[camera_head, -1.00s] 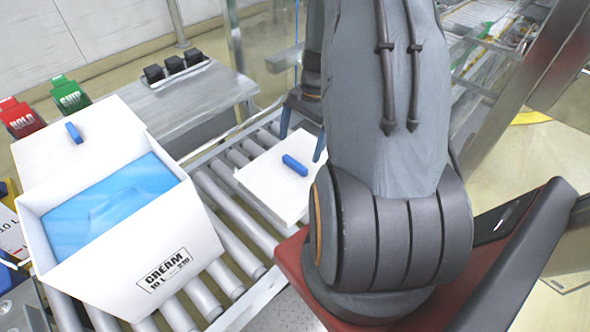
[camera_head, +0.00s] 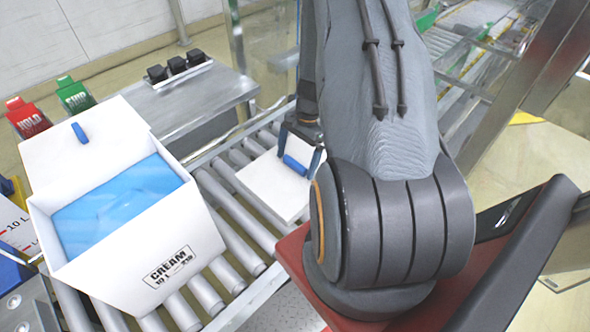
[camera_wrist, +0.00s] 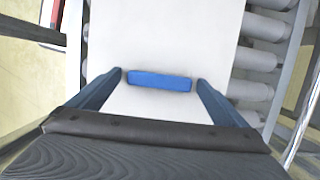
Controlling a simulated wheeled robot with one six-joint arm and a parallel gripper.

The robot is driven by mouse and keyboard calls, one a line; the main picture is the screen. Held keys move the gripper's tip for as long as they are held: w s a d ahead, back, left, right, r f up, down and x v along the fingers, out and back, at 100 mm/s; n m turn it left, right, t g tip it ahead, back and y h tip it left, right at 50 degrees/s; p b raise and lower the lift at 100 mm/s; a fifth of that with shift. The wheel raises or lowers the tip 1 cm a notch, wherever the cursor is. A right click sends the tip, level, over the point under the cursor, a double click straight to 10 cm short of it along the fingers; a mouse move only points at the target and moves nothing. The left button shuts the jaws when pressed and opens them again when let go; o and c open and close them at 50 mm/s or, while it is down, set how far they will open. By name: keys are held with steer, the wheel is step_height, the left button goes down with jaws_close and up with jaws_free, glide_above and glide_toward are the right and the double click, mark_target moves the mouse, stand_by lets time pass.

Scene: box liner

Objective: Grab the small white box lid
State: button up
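A small white box lid (camera_head: 268,184) lies flat on the roller conveyor, with a blue handle (camera_head: 294,166) on top. In the wrist view the white lid (camera_wrist: 165,30) fills the middle, and its blue handle (camera_wrist: 159,81) lies crosswise. My gripper (camera_head: 300,150) is open, with its blue fingers on either side of the handle. The wrist view shows a small gap between each finger and the handle's ends. How high the fingertips are above the lid is hard to tell.
An open white box (camera_head: 128,272) labelled CREAM, with a blue liner (camera_head: 118,205), stands on the rollers (camera_head: 236,236) at left. Its upright back panel (camera_head: 75,155) has another blue grip. Red HOLD (camera_head: 27,118) and green SHIP (camera_head: 73,95) signs stand behind, near a grey table (camera_head: 185,105).

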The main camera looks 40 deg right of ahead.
steer(key=c, duration=1.1)
steer(key=shift+r, duration=0.2)
